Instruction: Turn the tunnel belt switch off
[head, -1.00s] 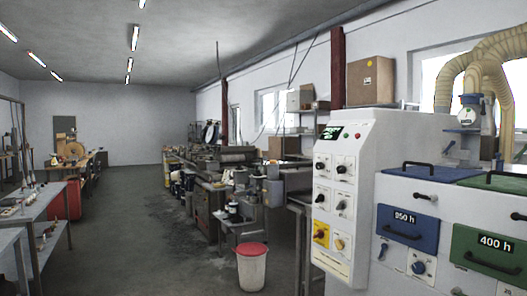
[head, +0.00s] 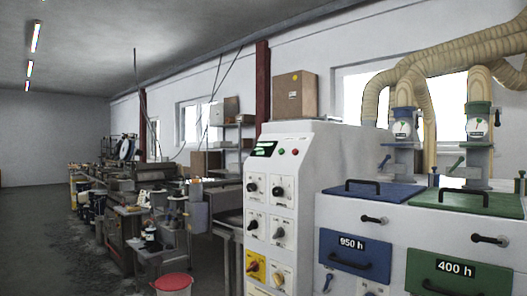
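A white control cabinet (head: 310,190) stands right of the middle in the head view. Its front panel carries several rotary switches on pale plates, among them an upper left switch (head: 252,188), an upper right switch (head: 278,194) and a middle right switch (head: 279,233). A yellow plate (head: 255,268) with a red-marked knob is at the lower left. Above them are a dark display (head: 265,149), a green button (head: 282,151) and a red button (head: 295,152). The labels are too small to read, so I cannot tell which is the tunnel belt switch. Neither gripper is in view.
Right of the cabinet are a blue drawer front (head: 352,262) marked 950 h and a green one (head: 455,275) marked 400 h, with beige hoses (head: 445,55) above. A red-lidded bin (head: 173,281) stands left of the cabinet. Open floor (head: 35,225) lies at the far left.

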